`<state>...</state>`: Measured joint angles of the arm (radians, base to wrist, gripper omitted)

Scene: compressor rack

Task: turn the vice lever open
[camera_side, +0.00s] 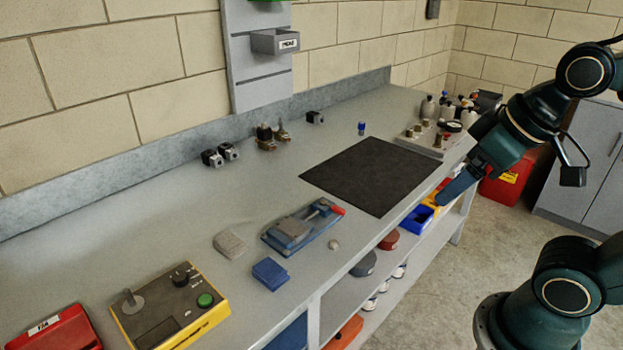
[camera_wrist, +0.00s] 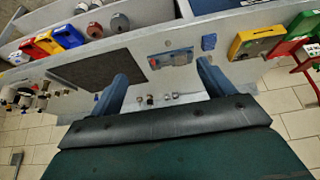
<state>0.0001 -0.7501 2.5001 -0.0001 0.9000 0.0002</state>
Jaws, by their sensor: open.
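The blue vice (camera_side: 302,226) lies on the grey bench, front of middle, with a grey lever ending in a red tip (camera_side: 337,210). My gripper (camera_side: 447,194) is open and empty. It hangs past the front edge of the bench, to the right of the vice and well apart from it. In the wrist view its two blue fingers (camera_wrist: 162,69) stand wide apart. The lever's exact angle is too small to tell.
A black mat (camera_side: 370,175) lies between the vice and the bottles and fittings at the far end. A blue block (camera_side: 270,273) and a grey block (camera_side: 229,244) sit beside the vice. A yellow control box (camera_side: 170,310) is at near left.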

